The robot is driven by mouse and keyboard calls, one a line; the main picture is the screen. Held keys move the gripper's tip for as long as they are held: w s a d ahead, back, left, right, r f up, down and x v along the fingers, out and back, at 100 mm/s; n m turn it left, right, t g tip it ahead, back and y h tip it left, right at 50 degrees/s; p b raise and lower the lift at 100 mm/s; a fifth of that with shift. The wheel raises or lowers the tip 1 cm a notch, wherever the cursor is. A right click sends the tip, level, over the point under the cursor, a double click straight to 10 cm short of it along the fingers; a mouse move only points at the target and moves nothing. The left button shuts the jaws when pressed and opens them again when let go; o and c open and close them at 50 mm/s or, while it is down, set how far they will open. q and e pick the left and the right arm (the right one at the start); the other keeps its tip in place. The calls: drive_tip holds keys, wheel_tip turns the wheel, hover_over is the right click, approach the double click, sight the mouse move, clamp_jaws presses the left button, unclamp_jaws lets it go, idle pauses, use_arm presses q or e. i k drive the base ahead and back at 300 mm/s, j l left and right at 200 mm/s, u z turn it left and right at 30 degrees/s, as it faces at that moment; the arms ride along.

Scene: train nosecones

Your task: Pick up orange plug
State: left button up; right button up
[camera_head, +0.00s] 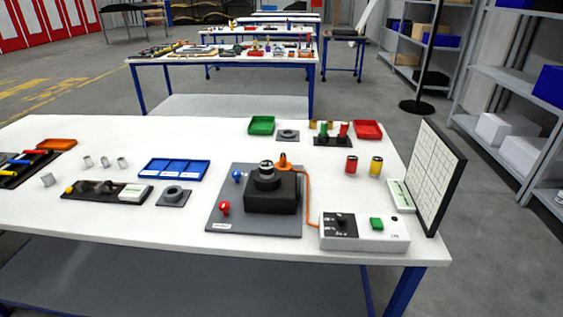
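The orange plug (283,161) sits at the top of the black block (271,193) on the dark grey plate, just right of a black and silver round part (266,172). An orange cable (307,200) runs from the plug down to a white control box (364,231) with a green button. Neither of my grippers shows in the head view.
A red knob (223,208) and a blue knob (237,175) stand on the plate (220,194) beside the block. Red and yellow cylinders (363,166) stand to the right. A tilted white board (437,177) stands at the right edge. The white tabletop is clear at front left.

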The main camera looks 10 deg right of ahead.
sight(283, 158)
drive_tip(key=i+j+z, duration=0.15)
drive_tip(key=z, duration=0.25)
drive_tip(key=i+j+z, duration=0.2)
drive_tip(key=z, duration=0.15)
drive_tip(key=i+j+z, duration=0.15)
drive_tip(key=z, duration=0.25)
drive_tip(key=i+j+z, duration=0.1)
drive_tip(key=j+z, duration=0.25)
